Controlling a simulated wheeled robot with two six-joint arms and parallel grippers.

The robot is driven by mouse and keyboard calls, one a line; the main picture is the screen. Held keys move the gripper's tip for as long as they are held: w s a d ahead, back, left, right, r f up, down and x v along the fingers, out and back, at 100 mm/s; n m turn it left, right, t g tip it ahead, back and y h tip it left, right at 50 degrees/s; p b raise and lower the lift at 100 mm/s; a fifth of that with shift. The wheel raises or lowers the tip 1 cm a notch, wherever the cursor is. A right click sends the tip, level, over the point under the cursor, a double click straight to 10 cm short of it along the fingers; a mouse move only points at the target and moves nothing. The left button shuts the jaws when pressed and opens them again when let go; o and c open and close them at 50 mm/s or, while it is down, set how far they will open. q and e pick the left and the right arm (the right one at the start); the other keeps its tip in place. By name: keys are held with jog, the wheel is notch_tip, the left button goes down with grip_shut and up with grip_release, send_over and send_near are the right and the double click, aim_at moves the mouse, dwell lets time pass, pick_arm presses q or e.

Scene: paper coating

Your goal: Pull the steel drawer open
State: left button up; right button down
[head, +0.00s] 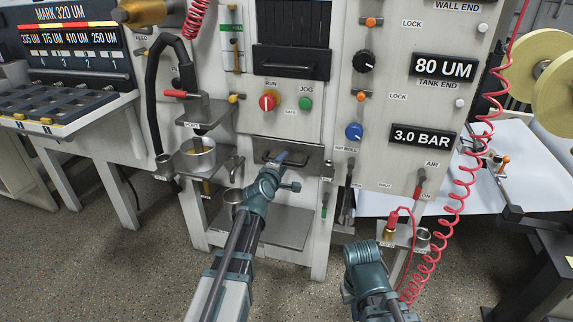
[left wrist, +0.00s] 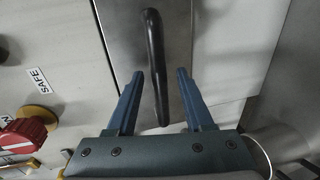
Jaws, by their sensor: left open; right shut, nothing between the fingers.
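The steel drawer (head: 305,155) is a plain metal front low in the middle of the machine, under the RUN and JOG buttons. Its dark bar handle (head: 266,159) runs across the front. My left gripper (head: 285,157) is at the handle and hides part of it. In the left wrist view the black handle (left wrist: 154,60) passes between the two open fingers of the left gripper (left wrist: 160,75), with a gap on both sides, and the drawer front (left wrist: 125,30) lies behind. My right gripper (head: 363,258) is low at the right, away from the drawer; its fingertips are hard to make out.
A small shelf with a metal pot (head: 198,155) is left of the drawer. A steel tray (head: 288,228) lies below it. A red coiled hose (head: 450,220) hangs beside my right arm. A small shelf with a gold nozzle (head: 389,233) stands above the right gripper.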

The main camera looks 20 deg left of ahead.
pick_arm(q)
jog(key=shift+w+f, duration=0.1)
jog(key=shift+w, duration=0.35)
grip_shut()
jog(key=shift+s, duration=0.1)
dwell(1.1)
